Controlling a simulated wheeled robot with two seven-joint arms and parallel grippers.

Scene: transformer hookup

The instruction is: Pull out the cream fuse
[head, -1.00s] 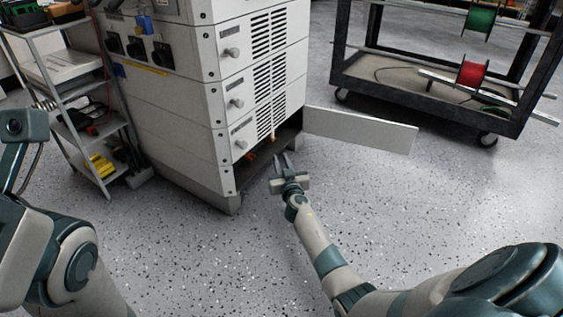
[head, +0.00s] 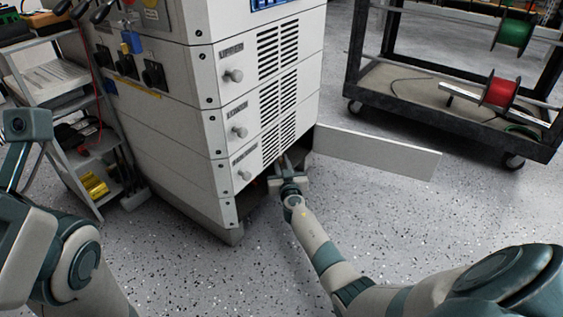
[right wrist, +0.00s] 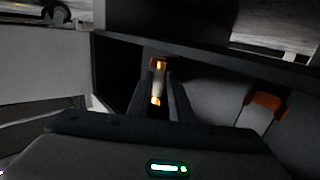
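In the right wrist view, a slim upright fuse (right wrist: 158,84) with orange, metallic-looking ends stands inside the dark bottom compartment of the white cabinet (head: 200,150). The dim light hides its exact body colour. My right gripper (right wrist: 160,92) reaches into this compartment, one finger on each side of the fuse. The fingers look apart, and I see no clear grip on it. In the head view, the right gripper (head: 284,166) is at the opening and its fingertips are partly hidden in shadow. My left gripper is out of view; only parts of the left arm show.
A pale block with an orange cap (right wrist: 262,108) stands to the right inside the compartment. The open bottom panel (head: 380,156) sticks out right of the opening. A black cart (head: 440,110) with spools is beyond it. A shelf rack (head: 95,180) stands left.

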